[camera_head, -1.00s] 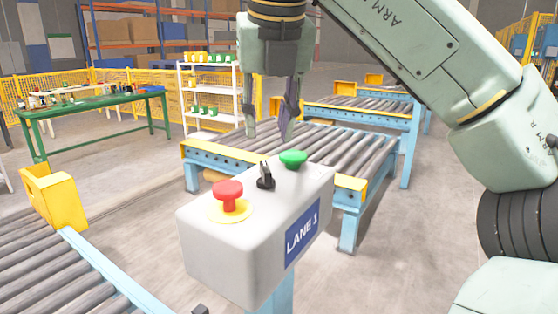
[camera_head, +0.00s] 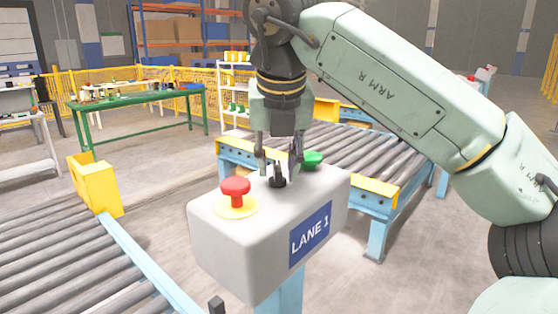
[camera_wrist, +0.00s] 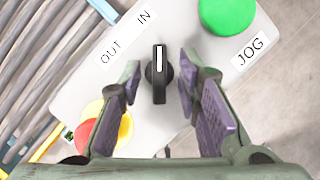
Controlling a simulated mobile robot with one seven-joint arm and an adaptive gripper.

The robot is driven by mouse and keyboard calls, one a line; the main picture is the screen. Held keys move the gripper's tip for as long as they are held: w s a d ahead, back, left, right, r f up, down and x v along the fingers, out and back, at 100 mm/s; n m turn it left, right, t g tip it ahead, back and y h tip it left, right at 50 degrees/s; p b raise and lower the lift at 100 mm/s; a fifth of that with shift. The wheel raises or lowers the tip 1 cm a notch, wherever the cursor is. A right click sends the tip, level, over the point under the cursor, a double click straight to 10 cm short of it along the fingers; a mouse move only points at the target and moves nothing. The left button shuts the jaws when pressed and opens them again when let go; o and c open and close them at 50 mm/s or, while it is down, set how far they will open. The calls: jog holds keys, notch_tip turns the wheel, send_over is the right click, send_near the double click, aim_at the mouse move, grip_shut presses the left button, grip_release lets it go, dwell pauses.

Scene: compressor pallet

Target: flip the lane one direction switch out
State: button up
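The lane one direction switch is a black rotary knob (camera_head: 277,181) on the grey control box (camera_head: 222,244) marked LANE 1. In the wrist view the knob (camera_wrist: 159,88) has a white line pointing up, nearer the IN label (camera_wrist: 145,18) than the OUT label (camera_wrist: 111,52). My gripper (camera_head: 279,163) points down just over the knob. In the wrist view its purple-padded fingers (camera_wrist: 161,80) are open, one on each side of the knob, with gaps showing. I cannot tell whether the fingertips reach the knob's height.
A red stop button (camera_head: 235,187) on a yellow base sits left of the knob. A green JOG button (camera_head: 312,159) sits on its right, close to my gripper. Roller conveyors (camera_head: 345,150) stand behind and at the left. A green table (camera_head: 140,98) stands farther back.

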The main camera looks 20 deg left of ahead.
grip_shut()
dwell(0.3)
jog(key=shift+n, duration=0.4)
jog(key=n+g+y, duration=0.1)
jog(key=n, duration=0.2)
jog(key=shift+d+n, duration=0.1)
jog(key=shift+n, duration=0.2)
jog(key=n, duration=0.2)
jog(key=n+g+y, duration=0.1)
jog(key=n, duration=0.1)
jog(key=shift+w+n+g, duration=0.15)
jog(key=shift+n+g, duration=0.15)
jog(key=n+g, duration=0.1)
jog(key=n, duration=0.3)
jog(key=shift+w+n+g+y, duration=0.1)
jog(key=shift+n+g+y, duration=0.2)
jog(key=shift+g, duration=0.1)
jog(key=shift+w+n+g, duration=0.1)
jog(key=shift+n+g, duration=0.7)
jog(key=shift+n, duration=1.3)
